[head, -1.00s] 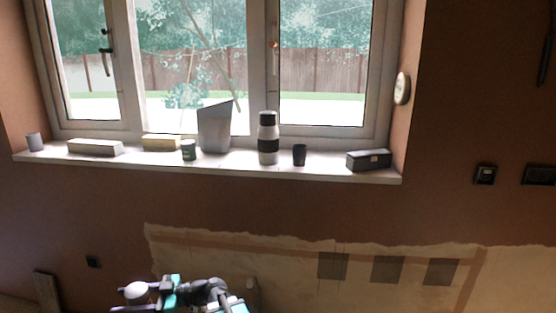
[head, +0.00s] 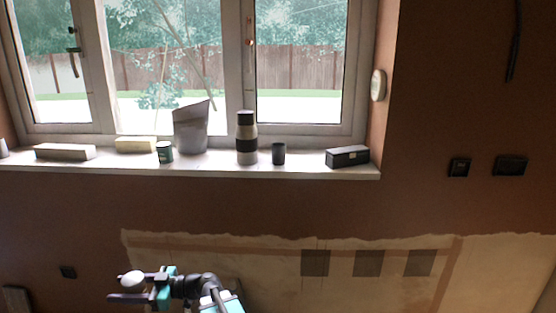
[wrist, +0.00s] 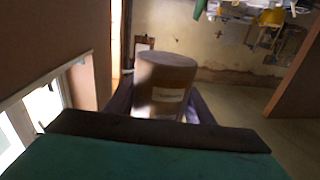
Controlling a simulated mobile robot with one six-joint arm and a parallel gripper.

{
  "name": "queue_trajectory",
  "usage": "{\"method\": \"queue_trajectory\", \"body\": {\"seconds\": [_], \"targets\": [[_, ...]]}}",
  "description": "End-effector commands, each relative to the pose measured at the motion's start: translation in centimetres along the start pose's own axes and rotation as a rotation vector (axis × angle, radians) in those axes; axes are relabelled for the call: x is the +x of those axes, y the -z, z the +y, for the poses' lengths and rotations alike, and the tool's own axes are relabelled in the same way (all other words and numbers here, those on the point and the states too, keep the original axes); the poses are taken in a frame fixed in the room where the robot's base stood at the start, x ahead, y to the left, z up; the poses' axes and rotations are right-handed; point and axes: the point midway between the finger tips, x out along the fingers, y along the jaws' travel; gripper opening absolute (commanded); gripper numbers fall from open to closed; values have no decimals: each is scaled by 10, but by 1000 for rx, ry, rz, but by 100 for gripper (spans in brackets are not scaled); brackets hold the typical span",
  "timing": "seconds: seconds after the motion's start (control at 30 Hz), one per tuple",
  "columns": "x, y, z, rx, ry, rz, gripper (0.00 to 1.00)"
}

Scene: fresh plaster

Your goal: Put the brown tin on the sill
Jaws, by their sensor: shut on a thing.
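The brown tin (wrist: 165,85) stands between the dark fingers of my gripper (wrist: 160,108) in the wrist view, with a pale label on its side. My gripper is shut on it. In the head view my gripper (head: 130,290) is low at the bottom, below the sill and in front of the wall. A pale rounded thing shows at its jaws there, too small to tell clearly. The white sill (head: 300,171) runs under the window, higher in the picture than my gripper and apart from it.
On the sill stand a pale long block (head: 65,152), a yellowish block (head: 135,145), a green tin (head: 165,152), a grey bag (head: 190,130), a bottle (head: 246,150), a dark cup (head: 279,154) and a dark box (head: 347,156). Bare sill shows between cup and box.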

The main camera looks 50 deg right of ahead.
Motion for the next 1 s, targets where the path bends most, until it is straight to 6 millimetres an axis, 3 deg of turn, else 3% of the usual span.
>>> {"method": "queue_trajectory", "body": {"seconds": [0.2, 0.5, 0.8, 1.0], "targets": [[-50, 16, 77, -2, -233, 2, 18], [-135, 50, 166, -2, -557, 3, 18], [-232, 100, 233, -4, -866, 2, 18], [-301, 142, 265, -5, -1058, 3, 18]]}}
